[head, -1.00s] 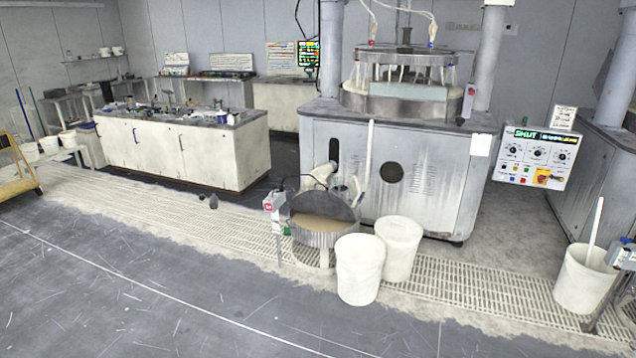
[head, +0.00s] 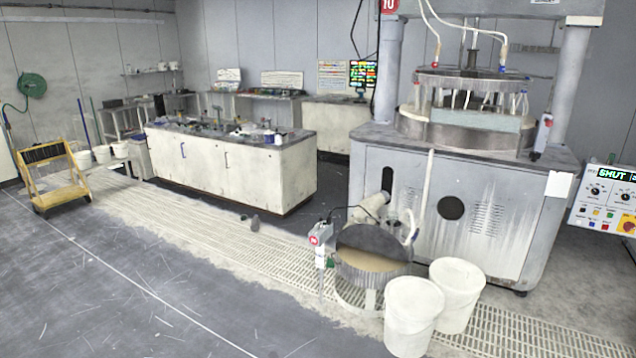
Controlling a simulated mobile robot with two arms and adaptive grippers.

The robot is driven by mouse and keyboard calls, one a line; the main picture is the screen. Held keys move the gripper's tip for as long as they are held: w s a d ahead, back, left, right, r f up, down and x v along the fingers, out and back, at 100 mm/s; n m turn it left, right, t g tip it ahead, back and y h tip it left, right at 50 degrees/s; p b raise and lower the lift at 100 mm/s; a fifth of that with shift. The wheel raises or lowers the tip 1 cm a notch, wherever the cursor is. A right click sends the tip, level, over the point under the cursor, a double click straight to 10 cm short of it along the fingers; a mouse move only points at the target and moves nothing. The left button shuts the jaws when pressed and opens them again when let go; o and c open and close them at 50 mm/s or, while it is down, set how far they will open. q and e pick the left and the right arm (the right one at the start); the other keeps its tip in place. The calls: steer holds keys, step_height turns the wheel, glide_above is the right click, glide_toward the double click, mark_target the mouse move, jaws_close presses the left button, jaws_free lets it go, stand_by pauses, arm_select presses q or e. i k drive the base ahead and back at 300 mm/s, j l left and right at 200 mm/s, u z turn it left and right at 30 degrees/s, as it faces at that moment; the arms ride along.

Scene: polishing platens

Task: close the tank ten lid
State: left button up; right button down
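Tank ten is most likely the round metal tank (head: 373,284) on the floor grating, in front of the grey polishing machine. A small post box with a red round sign (head: 313,240) stands at its left side; the sign's number is too small to read surely. A dark lid (head: 375,238) covers or stands over the tank's back part. Tan contents (head: 368,262) show in the front part, so the tank is at least partly uncovered. The lid's exact tilt is hard to tell. Neither of my grippers is in view.
Two white buckets (head: 412,318) (head: 457,290) stand close together at the tank's right front. The polishing machine (head: 460,205) is behind it. A white cabinet bench (head: 230,165) and yellow cart (head: 58,180) are left. Small dark objects (head: 254,223) lie on the grating. The grey floor front left is clear.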

mark_target(366, 237)
steer(key=i, duration=2.15)
